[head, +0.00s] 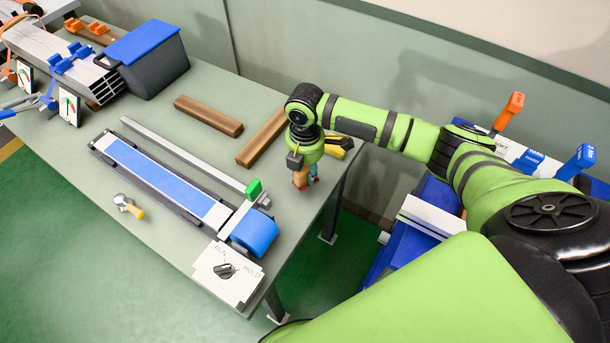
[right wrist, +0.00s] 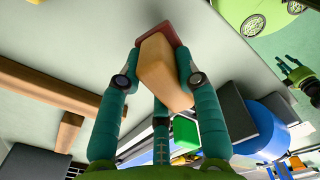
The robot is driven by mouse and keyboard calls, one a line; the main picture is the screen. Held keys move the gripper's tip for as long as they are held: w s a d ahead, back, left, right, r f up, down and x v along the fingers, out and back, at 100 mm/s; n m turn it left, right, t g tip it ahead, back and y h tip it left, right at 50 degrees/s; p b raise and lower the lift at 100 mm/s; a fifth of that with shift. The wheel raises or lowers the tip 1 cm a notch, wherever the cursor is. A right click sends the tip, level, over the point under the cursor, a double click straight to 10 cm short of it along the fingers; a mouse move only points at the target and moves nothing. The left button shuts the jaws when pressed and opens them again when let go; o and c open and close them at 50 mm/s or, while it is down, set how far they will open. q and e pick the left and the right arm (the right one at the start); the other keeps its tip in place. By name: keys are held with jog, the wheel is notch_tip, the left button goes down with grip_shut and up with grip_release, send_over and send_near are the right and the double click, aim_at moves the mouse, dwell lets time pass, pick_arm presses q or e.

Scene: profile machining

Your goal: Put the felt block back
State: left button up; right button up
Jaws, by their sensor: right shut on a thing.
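My right gripper (head: 306,178) is shut on the felt block (head: 300,178), a tan block with a dark red face at its lower end. It is over the right end of the table, beyond the blue roller. In the right wrist view, the teal fingers (right wrist: 158,85) close around the tan felt block (right wrist: 163,75), and its red face (right wrist: 160,37) points away from the palm, towards the table top. I cannot tell whether the red face touches the table. A small dark shape that looks like my left gripper (right wrist: 298,76) shows at the right wrist view's right edge; its jaw state is unclear.
A blue-belted bed (head: 160,180) with a blue roller (head: 254,232), a rail with a green block (head: 253,189) and a RUN/HOLD plate (head: 228,276) lie left of the gripper. Brown bars (head: 208,115) lie behind. The table's right edge is close.

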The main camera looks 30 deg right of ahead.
aim_at(305, 177)
notch_tip(305, 177, down, 3)
jog(key=shift+f, duration=0.1)
pick_arm(q)
jog(key=shift+w+a+r, duration=0.15)
jog(key=shift+w+r, duration=0.1)
jog(key=shift+w, duration=0.3)
pick_arm(e)
jog(key=shift+f, duration=0.1)
jog(key=shift+f, duration=0.1)
jog(key=o, duration=1)
pick_arm(q)
jog(key=shift+a, duration=0.1)
pick_arm(e)
jog(key=shift+r, duration=0.55)
pick_arm(q)
notch_tip(305, 177, down, 2)
jog(key=shift+s+f+b, duration=0.1)
jog(key=shift+s+b, duration=0.05)
jog(key=shift+b, duration=0.8)
pick_arm(e)
notch_tip(305, 177, up, 11)
jog(key=shift+r, duration=0.15)
